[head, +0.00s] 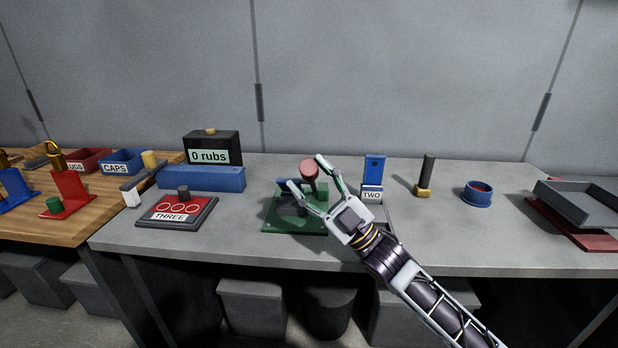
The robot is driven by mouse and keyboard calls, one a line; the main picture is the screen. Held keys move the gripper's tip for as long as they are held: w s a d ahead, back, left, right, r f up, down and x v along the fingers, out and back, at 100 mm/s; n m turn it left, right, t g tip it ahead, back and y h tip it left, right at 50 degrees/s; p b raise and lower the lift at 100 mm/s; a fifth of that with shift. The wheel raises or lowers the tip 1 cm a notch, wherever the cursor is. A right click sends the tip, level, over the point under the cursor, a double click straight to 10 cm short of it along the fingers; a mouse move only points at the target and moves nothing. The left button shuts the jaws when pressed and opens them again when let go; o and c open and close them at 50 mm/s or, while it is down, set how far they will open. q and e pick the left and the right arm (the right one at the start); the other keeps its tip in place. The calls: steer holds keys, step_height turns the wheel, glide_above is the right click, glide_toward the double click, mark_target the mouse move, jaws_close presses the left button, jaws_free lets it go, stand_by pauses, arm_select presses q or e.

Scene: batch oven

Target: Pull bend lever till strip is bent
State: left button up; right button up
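The bend lever's round red knob (309,169) stands up on a dark shaft above a green bending fixture (277,222). My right gripper (306,172) comes in from the lower right. Its two fingers are spread wide, one on the left of the fixture and one beside the knob. In this view the knob appears between the fingertips; I cannot tell whether a finger touches it. The gripper hides part of the fixture and the lever's lower end. I cannot make out the strip. My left gripper is not in view.
A red-topped board marked THREE (172,211) lies left of the fixture. A blue block (201,178) and a box reading 0 rubs (212,148) stand behind. A blue stand marked TWO (374,172), a dark-handled tool (427,172) and a blue ring (477,195) are right.

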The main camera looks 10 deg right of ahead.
steer(key=v, duration=0.7)
stand_by(0.6)
steer(key=shift+s+f, duration=0.1)
stand_by(0.4)
